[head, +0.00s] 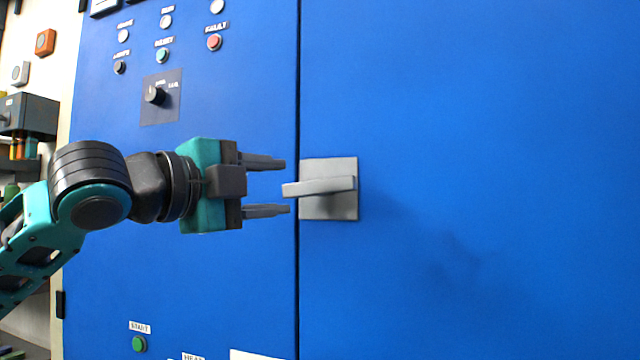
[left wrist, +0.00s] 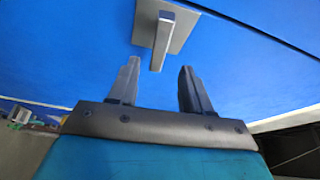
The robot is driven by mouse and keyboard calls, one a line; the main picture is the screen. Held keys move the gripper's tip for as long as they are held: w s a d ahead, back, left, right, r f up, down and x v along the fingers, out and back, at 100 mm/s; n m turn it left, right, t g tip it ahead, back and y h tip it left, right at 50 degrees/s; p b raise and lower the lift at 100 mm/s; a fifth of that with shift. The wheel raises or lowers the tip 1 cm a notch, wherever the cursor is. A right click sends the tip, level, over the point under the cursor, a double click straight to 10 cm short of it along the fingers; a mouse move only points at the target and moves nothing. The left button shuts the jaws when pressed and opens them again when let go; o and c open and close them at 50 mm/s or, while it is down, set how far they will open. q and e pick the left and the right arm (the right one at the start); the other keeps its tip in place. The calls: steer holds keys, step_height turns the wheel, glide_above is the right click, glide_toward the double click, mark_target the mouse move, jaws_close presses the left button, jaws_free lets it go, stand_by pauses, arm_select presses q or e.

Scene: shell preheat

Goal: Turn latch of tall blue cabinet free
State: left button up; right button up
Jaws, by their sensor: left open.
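The tall blue cabinet (head: 450,100) fills most of the head view, with a dark vertical seam between its two front panels. Its latch (head: 325,187) is a grey lever on a square grey plate, just right of the seam. The lever lies about level and points left. My left gripper (head: 287,184) is open and empty, its fingertips just left of the plate, one above and one below the lever's free end in the picture. In the left wrist view the latch lever (left wrist: 161,42) shows ahead, between and beyond the two fingers (left wrist: 158,80). I cannot see contact. My right gripper is not in view.
The left panel carries several buttons and lamps, a black rotary knob (head: 154,95) and a green start button (head: 139,344). A shelf with a grey box (head: 28,114) stands at the far left. The right panel is flat and clear around the latch.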

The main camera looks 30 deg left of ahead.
mark_target(313, 187)
arm_select(q)
steer(key=w, duration=0.3)
steer(key=w+d, duration=0.1)
steer(key=w, duration=0.5)
steer(key=shift+w+d+r+p, duration=0.2)
steer(key=shift+d+p, duration=0.1)
steer(key=shift+p, duration=0.1)
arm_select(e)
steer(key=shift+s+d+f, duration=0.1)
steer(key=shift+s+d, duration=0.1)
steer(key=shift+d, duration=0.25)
arm_select(q)
jaws_close()
steer(key=shift+r+p, duration=0.2)
steer(key=shift+p, duration=0.65)
steer(key=shift+m+p, duration=0.4)
steer(key=shift+p, duration=0.4)
steer(key=shift+f+m, duration=0.1)
steer(key=shift+m, duration=0.2)
steer(key=shift+f, duration=0.1)
jaws_free()
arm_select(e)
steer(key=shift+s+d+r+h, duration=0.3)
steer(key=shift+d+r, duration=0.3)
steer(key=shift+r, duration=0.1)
